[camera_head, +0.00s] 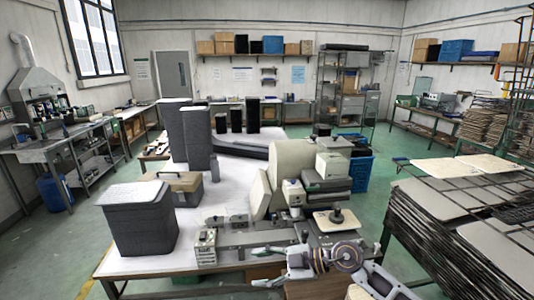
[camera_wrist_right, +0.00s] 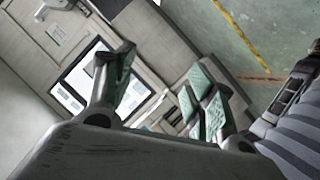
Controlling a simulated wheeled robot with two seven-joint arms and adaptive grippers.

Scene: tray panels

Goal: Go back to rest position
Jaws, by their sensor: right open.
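My right gripper (camera_head: 262,268) is at the bottom centre of the head view, with its arm coming in from the lower right. Its two fingers point left, close to the front edge of the white table (camera_head: 150,265). In the right wrist view the right gripper (camera_wrist_right: 160,88) is open, with a wide gap between its green-padded fingers and nothing held. My left gripper is not seen in either view.
A dark grey block (camera_head: 140,225) stands at the table's front left. Machine parts (camera_head: 250,238) lie just beyond the right gripper. A rack of stacked panels (camera_head: 440,225) stands on the right. Green floor (camera_head: 55,250) is clear at the left.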

